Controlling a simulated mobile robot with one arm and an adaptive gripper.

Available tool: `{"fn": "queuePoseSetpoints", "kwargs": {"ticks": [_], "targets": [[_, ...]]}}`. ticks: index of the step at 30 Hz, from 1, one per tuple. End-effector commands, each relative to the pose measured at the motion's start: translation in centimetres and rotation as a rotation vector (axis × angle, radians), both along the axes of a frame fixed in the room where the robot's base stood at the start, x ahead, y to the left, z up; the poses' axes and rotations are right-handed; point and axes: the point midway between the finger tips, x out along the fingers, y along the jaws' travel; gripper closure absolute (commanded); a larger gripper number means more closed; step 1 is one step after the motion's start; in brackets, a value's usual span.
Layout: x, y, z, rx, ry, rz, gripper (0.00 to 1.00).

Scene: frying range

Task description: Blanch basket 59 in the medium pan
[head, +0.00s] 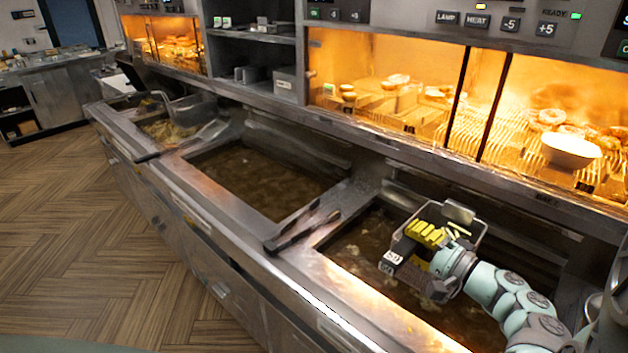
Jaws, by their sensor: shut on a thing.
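A fry basket (462,222) holding yellow chips (427,234) is at the right-hand oil pan (345,244). A small white label (392,258) is on its near left side, and its number is too small to read for sure. My gripper (441,264) is at the basket's near side, shut on it. The fingertips are partly hidden by the wrist and basket. The basket is over or partly in the brown, bubbling oil; I cannot tell how deep. Two more pans, a middle one (262,180) and a far left one (170,133), line the range.
Dark tongs (303,227) lie across the divider left of the right-hand pan. Another basket (197,110) sits at the far left pan. Lit warming cabinets (390,90) with food and a white bowl (570,150) run behind. The wooden floor (80,240) at left is clear.

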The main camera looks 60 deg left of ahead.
Motion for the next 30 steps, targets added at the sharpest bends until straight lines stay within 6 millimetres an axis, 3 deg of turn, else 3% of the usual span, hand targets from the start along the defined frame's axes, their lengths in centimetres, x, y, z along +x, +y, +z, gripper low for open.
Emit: {"fn": "queuePoseSetpoints", "kwargs": {"ticks": [8, 30], "targets": [[-0.1, 0.1, -1.4, 0.003, -0.003, 0.003, 1.00], [0.1, 0.0, -10.4, 0.004, -0.005, -0.003, 1.00]]}}
